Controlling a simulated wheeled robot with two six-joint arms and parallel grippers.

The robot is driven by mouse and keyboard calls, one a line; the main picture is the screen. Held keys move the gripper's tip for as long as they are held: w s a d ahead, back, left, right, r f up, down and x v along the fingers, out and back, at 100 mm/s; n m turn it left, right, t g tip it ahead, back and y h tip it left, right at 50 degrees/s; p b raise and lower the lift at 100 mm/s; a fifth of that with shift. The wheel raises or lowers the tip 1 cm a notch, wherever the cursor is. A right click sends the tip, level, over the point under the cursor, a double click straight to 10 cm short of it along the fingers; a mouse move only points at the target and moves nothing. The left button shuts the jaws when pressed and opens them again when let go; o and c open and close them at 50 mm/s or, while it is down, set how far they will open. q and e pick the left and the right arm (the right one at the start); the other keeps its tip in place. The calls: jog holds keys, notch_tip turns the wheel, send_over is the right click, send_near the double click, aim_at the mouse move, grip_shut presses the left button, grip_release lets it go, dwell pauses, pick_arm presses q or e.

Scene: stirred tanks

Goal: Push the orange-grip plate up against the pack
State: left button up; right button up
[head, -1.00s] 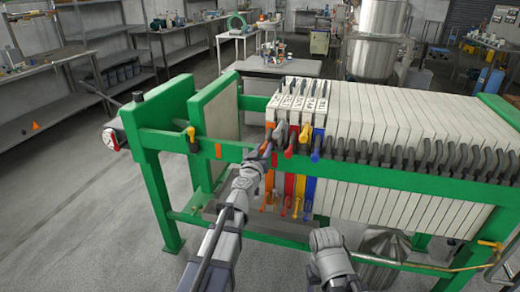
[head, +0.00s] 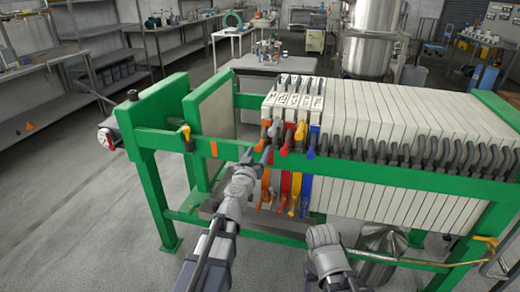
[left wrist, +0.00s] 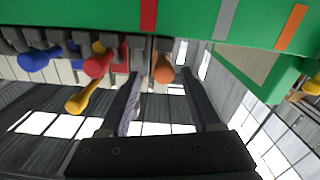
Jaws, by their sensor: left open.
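The orange-grip plate is the leftmost of the coloured-grip plates; its orange lower edge (head: 265,186) shows below the green rail. Its orange grip (left wrist: 164,72) lies between the fingertips of my left gripper (left wrist: 161,76) in the left wrist view. The left gripper (head: 256,157) is open, at the rail's near side in the head view. I cannot tell whether a finger touches the grip. The pack of pale plates (head: 385,110) with dark grips stands to the right. Any gap beside the orange-grip plate is too small to tell.
Grips in red (left wrist: 98,65), yellow (left wrist: 78,103) and blue (left wrist: 40,60) hang close beside the left gripper. The green side rail (head: 350,167) runs along the plates. Open space lies between them and the pale end plate (head: 216,103) at left.

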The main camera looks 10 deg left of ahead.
pick_arm(q)
jog(key=s, duration=0.4)
